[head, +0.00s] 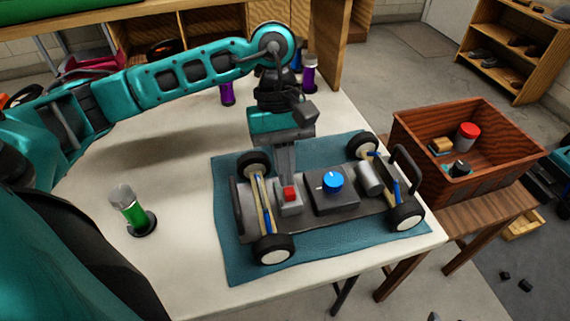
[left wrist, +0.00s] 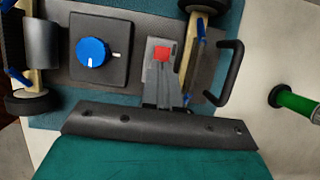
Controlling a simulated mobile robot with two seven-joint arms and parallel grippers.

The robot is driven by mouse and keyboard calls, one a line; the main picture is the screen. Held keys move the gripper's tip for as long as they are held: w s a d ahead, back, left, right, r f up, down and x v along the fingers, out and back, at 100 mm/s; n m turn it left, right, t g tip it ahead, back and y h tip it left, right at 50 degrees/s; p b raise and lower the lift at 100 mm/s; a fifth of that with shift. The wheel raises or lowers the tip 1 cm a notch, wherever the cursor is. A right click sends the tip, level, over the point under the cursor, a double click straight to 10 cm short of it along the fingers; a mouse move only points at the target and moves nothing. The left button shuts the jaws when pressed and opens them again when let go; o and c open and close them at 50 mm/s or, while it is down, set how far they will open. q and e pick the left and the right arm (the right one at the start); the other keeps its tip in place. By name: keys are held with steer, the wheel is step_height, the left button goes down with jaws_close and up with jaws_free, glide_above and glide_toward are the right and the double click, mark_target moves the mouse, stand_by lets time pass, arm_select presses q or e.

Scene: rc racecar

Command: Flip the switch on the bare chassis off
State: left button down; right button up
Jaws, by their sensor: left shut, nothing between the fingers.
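The bare chassis (head: 318,228) stands on a teal mat on the table, with its wheels and axles exposed. Its switch is a red rocker (head: 289,193) on a grey block near the left axle; it also shows in the left wrist view (left wrist: 162,53). My left gripper (head: 287,181) points down from above, shut and empty, with its tips right beside the red switch. In the left wrist view the closed fingers (left wrist: 166,78) reach the switch block; I cannot tell whether they touch it. My right gripper is not in view.
A blue knob (head: 333,181) on a dark box and a grey cylinder (head: 369,178) sit on the chassis right of the switch. A green bottle (head: 130,210) stands left on the table, purple bottles (head: 227,93) behind. A wooden crate (head: 480,187) stands on the right.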

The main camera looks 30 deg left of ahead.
arm_select(q)
steer(key=p+v, duration=0.1)
steer(key=v, duration=1.2)
steer(key=shift+p, duration=0.3)
steer(key=shift+s+f, duration=0.1)
steer(key=shift+s, duration=0.05)
